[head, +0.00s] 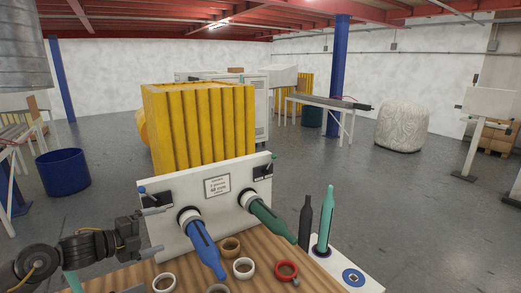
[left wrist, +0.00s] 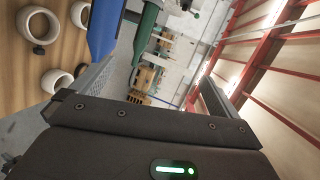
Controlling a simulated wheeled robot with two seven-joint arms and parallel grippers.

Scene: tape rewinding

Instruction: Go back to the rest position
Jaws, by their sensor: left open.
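My left gripper (head: 150,226) is open and empty at the left side of the wooden table (head: 200,268), left of the white panel (head: 230,212). In the left wrist view its two fingers (left wrist: 150,90) stand apart with nothing between them. The panel carries a blue spindle (head: 203,247) and a green spindle (head: 272,220), both slanting down toward me. They also show in the left wrist view, blue (left wrist: 104,25) and green (left wrist: 146,30). My right gripper is not in view.
A white board (head: 345,272) at the right holds an upright teal spindle (head: 326,220). A yellow ribbed container (head: 200,125) stands behind the panel.

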